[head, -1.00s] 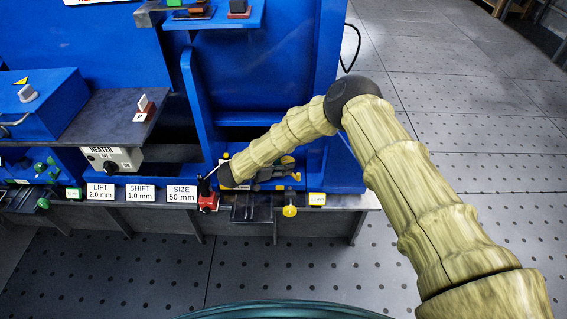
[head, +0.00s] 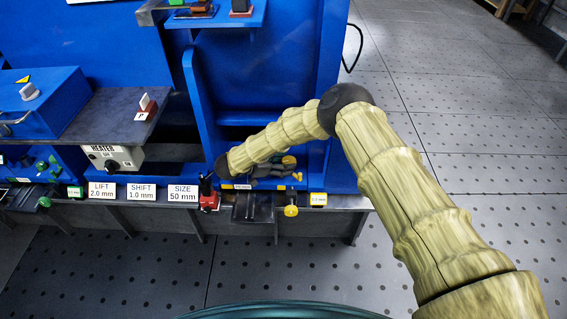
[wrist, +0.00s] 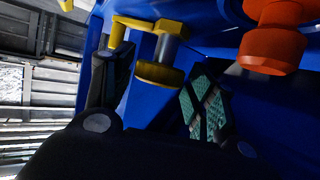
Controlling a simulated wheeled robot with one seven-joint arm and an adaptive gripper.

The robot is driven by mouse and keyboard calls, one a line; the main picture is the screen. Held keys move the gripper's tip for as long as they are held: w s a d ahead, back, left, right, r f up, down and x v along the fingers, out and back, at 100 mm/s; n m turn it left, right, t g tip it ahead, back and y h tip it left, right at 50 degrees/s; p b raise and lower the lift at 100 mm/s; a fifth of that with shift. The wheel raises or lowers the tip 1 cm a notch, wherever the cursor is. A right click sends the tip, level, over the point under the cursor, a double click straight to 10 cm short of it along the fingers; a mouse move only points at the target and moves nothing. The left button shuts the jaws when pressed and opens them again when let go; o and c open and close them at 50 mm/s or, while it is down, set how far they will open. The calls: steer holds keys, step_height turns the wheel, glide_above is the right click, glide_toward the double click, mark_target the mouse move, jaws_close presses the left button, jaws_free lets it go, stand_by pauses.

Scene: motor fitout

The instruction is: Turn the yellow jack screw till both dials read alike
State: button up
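A yellow knob on a grey shank (wrist: 160,74) hangs beside a yellow bracket in the wrist view. In the head view, yellow parts (head: 289,160) show at my gripper (head: 288,174); another yellow knob (head: 291,210) sits at the bench's front edge. I cannot tell which is the jack screw. My gripper is open: a dark finger (wrist: 106,78) and a green-padded finger (wrist: 205,103) stand apart, with the knob above the gap, not visibly held. A yellow-framed readout (head: 318,199) and a green-framed one (head: 75,192) are at the front edge; their figures are too small to read.
An orange knob (wrist: 272,45) hangs close right of the yellow one in the wrist view. A blue upright panel (head: 200,120) stands left of my gripper. A red clamp-like part (head: 209,199) and white LIFT, SHIFT and SIZE cards (head: 141,193) line the front edge.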

mark_target(284, 162)
steer(key=shift+r, duration=0.1)
step_height(284, 162, up, 10)
steer(key=shift+f, duration=0.1)
stand_by(0.6)
